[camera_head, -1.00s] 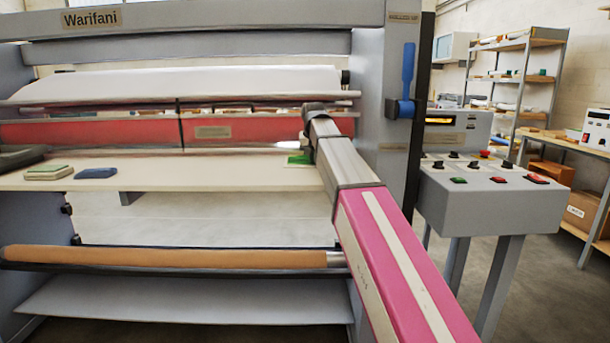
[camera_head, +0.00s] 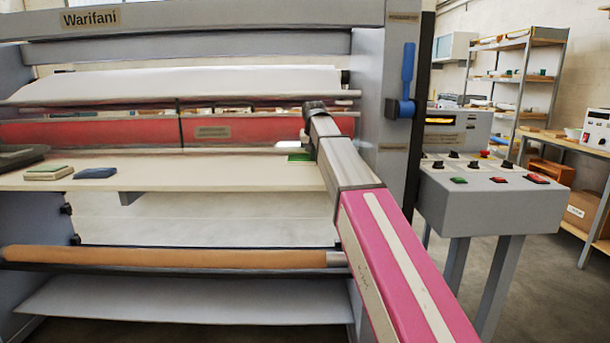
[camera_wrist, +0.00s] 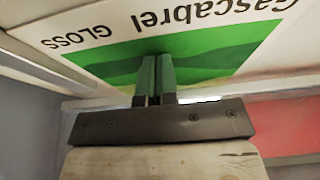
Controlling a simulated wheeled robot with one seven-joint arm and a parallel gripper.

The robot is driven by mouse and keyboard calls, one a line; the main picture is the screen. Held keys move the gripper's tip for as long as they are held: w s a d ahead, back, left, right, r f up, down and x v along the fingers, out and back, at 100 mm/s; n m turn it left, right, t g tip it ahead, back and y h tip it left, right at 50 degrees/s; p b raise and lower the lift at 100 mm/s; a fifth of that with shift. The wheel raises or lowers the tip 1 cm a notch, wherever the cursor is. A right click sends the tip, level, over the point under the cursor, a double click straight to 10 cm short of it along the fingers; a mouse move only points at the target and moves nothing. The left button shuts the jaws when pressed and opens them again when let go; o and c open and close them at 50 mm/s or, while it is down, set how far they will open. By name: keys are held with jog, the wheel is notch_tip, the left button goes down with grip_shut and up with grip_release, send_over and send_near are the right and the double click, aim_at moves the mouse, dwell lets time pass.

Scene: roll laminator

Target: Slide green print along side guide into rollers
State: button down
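The green print (camera_head: 298,157) lies on the pale feed table (camera_head: 220,173), near its right end, and my arm hides part of it. In the wrist view the green print (camera_wrist: 105,57) has a green picture with a darker band and upside-down lettering beside it. My gripper (camera_wrist: 155,66) has its two fingers close together over the green area, with only a thin dark gap; I see nothing held between them. Whether the fingertips touch the print is unclear. I cannot make out the side guide for certain.
The right side frame (camera_head: 380,60), with a blue lever (camera_head: 408,75), stands close to my arm. A control console (camera_head: 490,195) is to the right. The table's middle is clear.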

jog(key=shift+w, duration=0.45)
jog(key=shift+w+d, duration=0.1)
jog(key=shift+w, duration=0.45)
jog(key=shift+w, duration=0.1)
jog(key=shift+w+d, duration=0.1)
jog(key=shift+w, duration=0.15)
jog(key=shift+r, duration=1)
